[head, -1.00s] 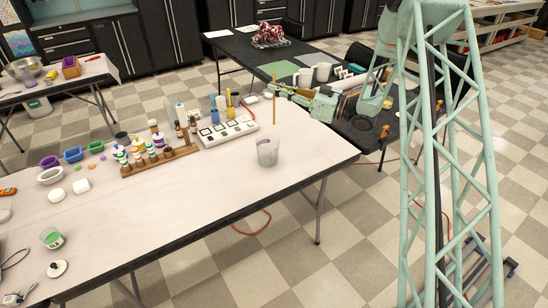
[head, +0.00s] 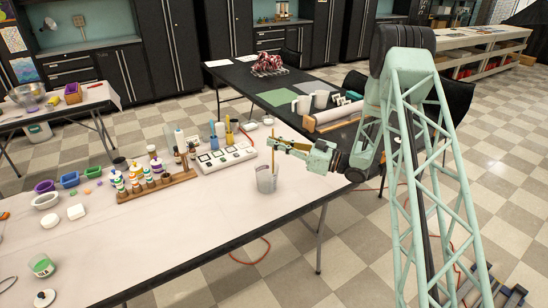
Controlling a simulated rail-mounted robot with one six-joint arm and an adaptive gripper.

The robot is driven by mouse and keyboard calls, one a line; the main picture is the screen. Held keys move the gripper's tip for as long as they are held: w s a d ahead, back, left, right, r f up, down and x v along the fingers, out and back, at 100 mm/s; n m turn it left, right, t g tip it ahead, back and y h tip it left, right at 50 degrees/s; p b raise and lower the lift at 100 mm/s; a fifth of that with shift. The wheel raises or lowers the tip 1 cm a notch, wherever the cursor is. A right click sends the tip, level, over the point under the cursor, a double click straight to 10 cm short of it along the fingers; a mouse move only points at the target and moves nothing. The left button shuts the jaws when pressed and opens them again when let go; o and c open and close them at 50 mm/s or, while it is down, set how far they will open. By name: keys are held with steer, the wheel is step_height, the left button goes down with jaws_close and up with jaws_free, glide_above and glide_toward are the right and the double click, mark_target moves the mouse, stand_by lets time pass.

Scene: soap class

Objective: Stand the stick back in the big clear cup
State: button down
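The big clear cup (head: 266,181) stands upright near the right end of the pale table, with its mouth up. My gripper (head: 273,145) comes in from the right, above the cup, and is shut on the thin brown stick (head: 273,157). The stick is nearly upright. Its lower end reaches down to about the cup's mouth; I cannot tell how far it is inside the rim. My gripper's fingers cover part of the stick's upper length.
Behind and left of the cup are a white tray of dark squares (head: 227,157) and a wooden rack of small bottles (head: 157,187). A dark table (head: 240,73) with green mats stands behind. The table in front of the cup is clear.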

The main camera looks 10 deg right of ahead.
steer(key=shift+f, duration=0.7)
steer(key=shift+f+b, duration=0.5)
steer(key=shift+f, duration=1.75)
steer(key=shift+f, duration=0.2)
steer(key=c, duration=2.9)
jaws_free()
steer(key=shift+r, duration=0.25)
steer(key=shift+p+v, duration=0.8)
steer(key=shift+v, duration=5.2)
